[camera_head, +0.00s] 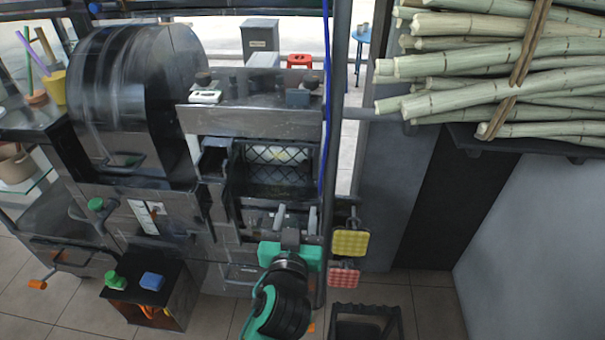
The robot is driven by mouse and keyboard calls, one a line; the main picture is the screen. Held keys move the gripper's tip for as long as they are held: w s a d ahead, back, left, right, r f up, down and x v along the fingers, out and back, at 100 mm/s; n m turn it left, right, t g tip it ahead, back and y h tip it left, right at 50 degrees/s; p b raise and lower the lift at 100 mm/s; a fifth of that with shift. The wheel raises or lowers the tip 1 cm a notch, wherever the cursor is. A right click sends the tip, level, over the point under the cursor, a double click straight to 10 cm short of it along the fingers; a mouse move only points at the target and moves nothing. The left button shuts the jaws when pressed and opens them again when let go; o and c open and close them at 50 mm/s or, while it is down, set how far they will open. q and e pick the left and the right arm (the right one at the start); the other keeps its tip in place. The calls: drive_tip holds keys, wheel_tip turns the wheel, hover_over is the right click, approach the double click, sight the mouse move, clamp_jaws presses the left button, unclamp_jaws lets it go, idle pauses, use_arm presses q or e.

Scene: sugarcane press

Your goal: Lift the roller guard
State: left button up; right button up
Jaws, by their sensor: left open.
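The roller guard (276,178) looks like a dark mesh panel in a frame, set in the middle of the grey metal press (250,122). It appears to be down over the opening, and something pale shows behind the mesh. My left gripper (296,217), with a teal body and grey fingers, points up at the press just below the guard. Its two fingers are apart with nothing seen between them. I cannot tell whether they touch the guard's lower edge. My right gripper is out of view.
Sugarcane stalks (490,70) lie tied on a dark shelf at upper right. A yellow pad (350,242) and a red pad (344,276) hang right of my gripper. A dark stool (366,322) stands at the bottom. A small box (150,300) stands at lower left.

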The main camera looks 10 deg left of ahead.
sight(304, 170)
use_arm(q)
drive_tip(key=w, duration=1.3)
drive_tip(key=shift+w+p, duration=0.35)
clamp_jaws()
